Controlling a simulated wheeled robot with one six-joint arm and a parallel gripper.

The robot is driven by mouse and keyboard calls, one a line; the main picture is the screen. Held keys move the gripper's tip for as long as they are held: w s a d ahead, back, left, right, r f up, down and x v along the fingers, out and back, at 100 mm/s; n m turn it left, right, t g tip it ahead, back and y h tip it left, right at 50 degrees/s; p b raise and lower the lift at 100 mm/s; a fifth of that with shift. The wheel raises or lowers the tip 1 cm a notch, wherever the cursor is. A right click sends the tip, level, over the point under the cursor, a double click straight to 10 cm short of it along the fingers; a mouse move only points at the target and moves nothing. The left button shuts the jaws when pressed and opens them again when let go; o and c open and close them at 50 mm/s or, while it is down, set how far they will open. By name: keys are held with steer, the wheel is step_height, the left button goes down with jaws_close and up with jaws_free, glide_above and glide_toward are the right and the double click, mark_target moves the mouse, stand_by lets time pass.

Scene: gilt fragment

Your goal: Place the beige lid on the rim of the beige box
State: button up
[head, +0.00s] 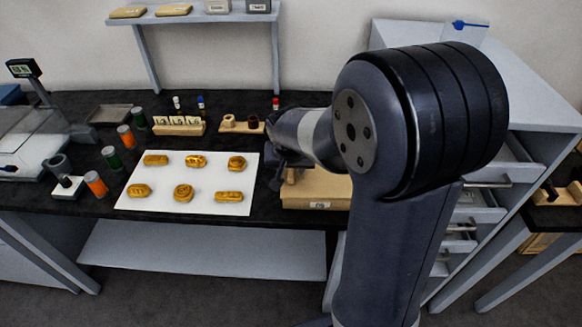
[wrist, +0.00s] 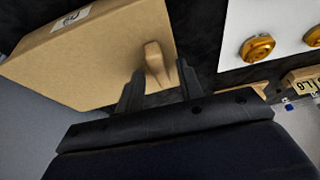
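The beige box (head: 318,203) stands on the black bench, its labelled front face towards me and much of it hidden by my arm. In the wrist view a flat beige top, which looks like the beige lid (wrist: 90,60), has an upright handle (wrist: 157,62) near its edge. I cannot tell how the lid sits on the box rim. My gripper (wrist: 160,72) is open, with a fingertip to each side of the handle and gaps visible. In the head view my gripper (head: 277,168) is at the left side of the box, partly hidden by my wrist.
A white sheet (head: 217,207) with several gold pieces lies left of the box. Behind are wooden holders (head: 178,126) with small vials. Orange and green cylinders (head: 96,183) and a scale stand further left. A grey drawer cabinet (head: 520,95) is at the right.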

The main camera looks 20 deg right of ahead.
steer(key=shift+r, duration=0.15)
steer(key=v, duration=1.1)
steer(key=shift+s+r, duration=0.25)
steer(key=shift+r, duration=0.1)
steer(key=x, duration=1.2)
steer(key=shift+f, duration=0.3)
step_height(320, 180, up, 3)
steer(key=shift+r, duration=0.55)
